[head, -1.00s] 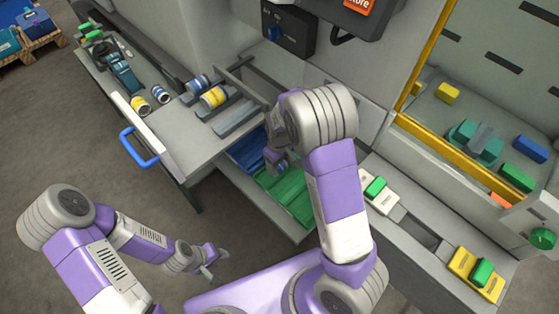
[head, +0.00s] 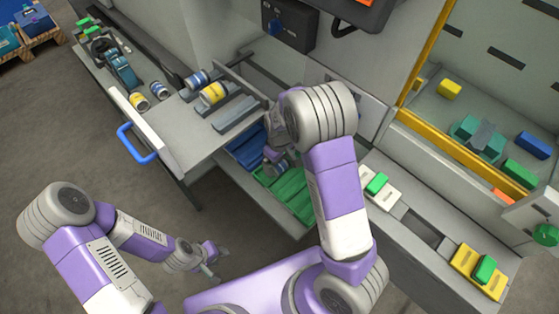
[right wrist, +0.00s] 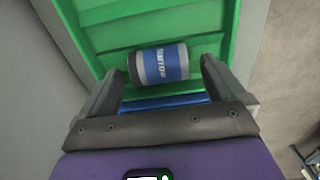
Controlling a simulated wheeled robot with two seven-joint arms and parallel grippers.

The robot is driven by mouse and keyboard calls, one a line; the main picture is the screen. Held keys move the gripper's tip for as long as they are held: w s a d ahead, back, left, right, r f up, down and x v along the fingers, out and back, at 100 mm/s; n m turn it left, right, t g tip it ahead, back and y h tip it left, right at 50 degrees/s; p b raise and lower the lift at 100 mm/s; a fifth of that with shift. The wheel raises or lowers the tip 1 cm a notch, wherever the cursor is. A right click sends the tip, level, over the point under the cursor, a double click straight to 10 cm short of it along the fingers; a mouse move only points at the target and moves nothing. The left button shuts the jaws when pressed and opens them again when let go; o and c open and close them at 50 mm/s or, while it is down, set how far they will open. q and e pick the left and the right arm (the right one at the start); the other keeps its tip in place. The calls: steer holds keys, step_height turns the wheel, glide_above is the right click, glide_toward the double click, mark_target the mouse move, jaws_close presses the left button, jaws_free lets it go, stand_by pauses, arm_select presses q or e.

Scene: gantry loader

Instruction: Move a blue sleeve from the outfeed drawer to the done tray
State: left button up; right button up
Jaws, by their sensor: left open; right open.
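A blue sleeve with white and grey bands (right wrist: 158,64) lies on its side in the green tray (right wrist: 105,38) in the right wrist view. In the head view my right gripper (head: 274,160) is low over the green tray (head: 292,195), partly hidden by my arm. The outfeed drawer (head: 165,145), with a blue handle, stands open and holds a blue-banded sleeve (head: 196,79) and a yellow-banded sleeve (head: 213,93). My left gripper (head: 210,262) is open and empty, away from the drawer.
A blue tray (head: 246,148) adjoins the green tray. At right are a yellow-framed enclosure (head: 465,152) and a ledge with green blocks on white and yellow holders (head: 468,285).

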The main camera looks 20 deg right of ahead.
step_height(320, 180, up, 8)
steer(key=p, duration=0.3)
steer(key=shift+f, duration=0.15)
stand_by(0.4)
